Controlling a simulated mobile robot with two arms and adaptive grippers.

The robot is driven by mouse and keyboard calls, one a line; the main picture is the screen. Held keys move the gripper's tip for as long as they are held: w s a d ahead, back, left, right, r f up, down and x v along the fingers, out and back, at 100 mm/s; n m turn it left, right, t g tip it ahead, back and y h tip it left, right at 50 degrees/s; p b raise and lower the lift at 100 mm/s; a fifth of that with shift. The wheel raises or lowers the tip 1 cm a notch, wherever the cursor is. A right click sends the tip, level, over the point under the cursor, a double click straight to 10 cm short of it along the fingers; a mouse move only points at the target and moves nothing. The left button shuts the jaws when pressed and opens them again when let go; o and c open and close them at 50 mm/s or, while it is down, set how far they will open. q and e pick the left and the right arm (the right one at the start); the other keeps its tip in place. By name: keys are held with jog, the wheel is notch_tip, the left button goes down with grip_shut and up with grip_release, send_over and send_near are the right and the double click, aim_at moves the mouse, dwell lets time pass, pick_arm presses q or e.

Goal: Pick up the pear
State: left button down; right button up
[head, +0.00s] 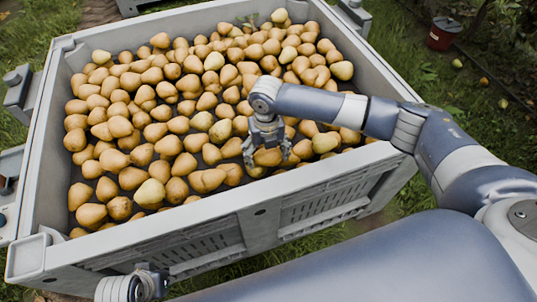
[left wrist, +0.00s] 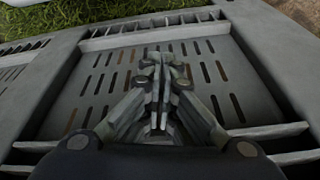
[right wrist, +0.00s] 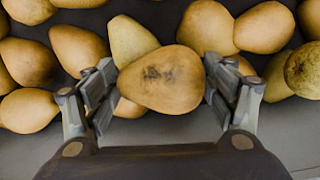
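Many yellow-brown pears (head: 207,180) fill the grey bin. My right gripper (head: 267,150) reaches down into the bin near its front wall. In the right wrist view a pear (right wrist: 163,80) with a dark blemish lies between the two fingers of my right gripper (right wrist: 161,85). The fingers stand apart, one on each side, very close to its skin. I cannot tell whether both pads press on it. This pear also shows under the gripper in the head view (head: 268,157). My left gripper (left wrist: 160,85) is shut and empty, outside the bin by its slatted wall.
The grey bin (head: 240,228) has high walls and a broad rim, with the front wall close to my right gripper. Other pears (right wrist: 133,40) crowd around the pear between the fingers. Grass surrounds the bin, and a dark red bucket (head: 442,34) stands at back right.

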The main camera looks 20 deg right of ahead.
jog(key=c, duration=0.5)
